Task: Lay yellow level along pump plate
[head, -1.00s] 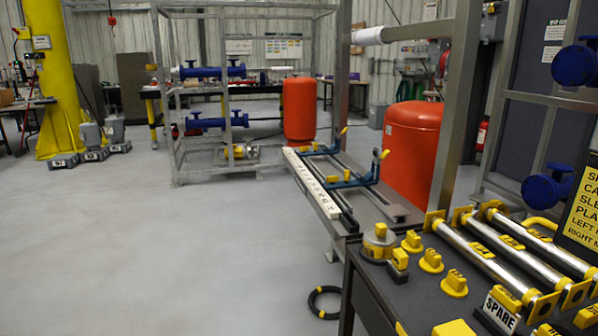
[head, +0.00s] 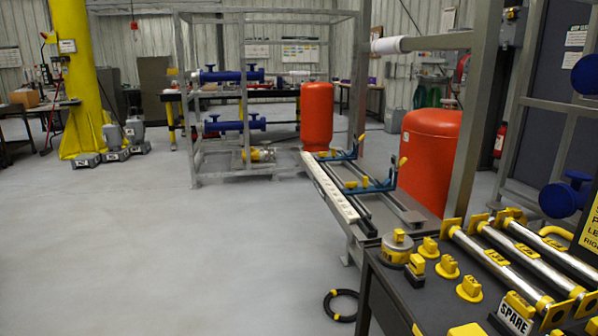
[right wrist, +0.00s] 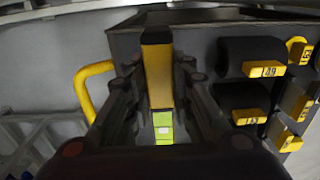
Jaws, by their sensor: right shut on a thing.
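The yellow level (right wrist: 158,76), a narrow yellow bar with a lime-green vial section, lies between the fingers of my right gripper (right wrist: 158,100) in the right wrist view. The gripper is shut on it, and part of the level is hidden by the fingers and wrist. Neither gripper shows in the head view. A steel skid bed with a white labelled rail (head: 330,187) and blue brackets (head: 370,186) stands right of centre. I cannot tell which of its surfaces is the pump plate.
A dark bench (head: 395,290) at lower right carries yellow-tagged parts, steel tubes (head: 500,262) and a SPARE sign (head: 515,314). A black ring (head: 341,305) lies on the floor beside it. Red tanks (head: 430,155) stand behind the skid bed.

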